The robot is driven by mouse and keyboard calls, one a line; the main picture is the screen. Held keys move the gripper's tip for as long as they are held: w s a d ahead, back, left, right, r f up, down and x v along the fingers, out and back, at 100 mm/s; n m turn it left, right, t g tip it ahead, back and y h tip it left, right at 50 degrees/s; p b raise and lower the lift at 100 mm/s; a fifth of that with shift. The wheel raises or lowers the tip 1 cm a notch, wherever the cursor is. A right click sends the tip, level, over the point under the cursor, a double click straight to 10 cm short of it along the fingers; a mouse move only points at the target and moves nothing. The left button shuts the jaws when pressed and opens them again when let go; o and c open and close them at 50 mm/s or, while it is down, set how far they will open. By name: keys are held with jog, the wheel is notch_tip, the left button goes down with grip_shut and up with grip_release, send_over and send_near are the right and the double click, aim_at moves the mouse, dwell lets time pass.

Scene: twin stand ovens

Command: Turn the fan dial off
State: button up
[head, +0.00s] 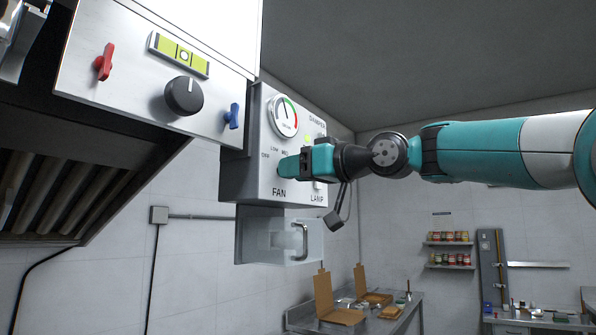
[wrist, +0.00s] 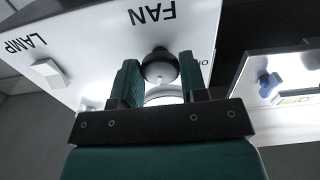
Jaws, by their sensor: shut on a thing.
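The fan dial (wrist: 160,65) is a dark round knob on the light grey panel (wrist: 93,62), beside the upside-down word FAN in the wrist view. A small pale mark shows on its lower edge, away from the word FAN. Part of a label starting with O shows to its right. My gripper (wrist: 160,80) has one finger on each side of the knob and is shut on it. In the head view my gripper (head: 290,168) reaches in from the right and hides the dial. The labels OFF, LOW and MED show above it; any further label is hidden.
A gauge (head: 285,116) sits above the dial. A lamp switch (wrist: 47,73) is close by on the same panel. The hood front at left carries a black knob (head: 184,96), a red lever (head: 104,62) and a blue lever (head: 233,116). A clear handled cover (head: 270,242) hangs below.

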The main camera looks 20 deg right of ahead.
jog(key=shift+f, duration=0.1)
jog(key=shift+w+d+r+n+b, duration=0.1)
jog(key=shift+n+b, duration=2.25)
jog(key=shift+n, duration=1.55)
jog(key=shift+d+r+n+b, duration=0.1)
jog(key=shift+n+b, duration=2.2)
jog(key=shift+n, duration=1.6)
jog(key=o, duration=0.9)
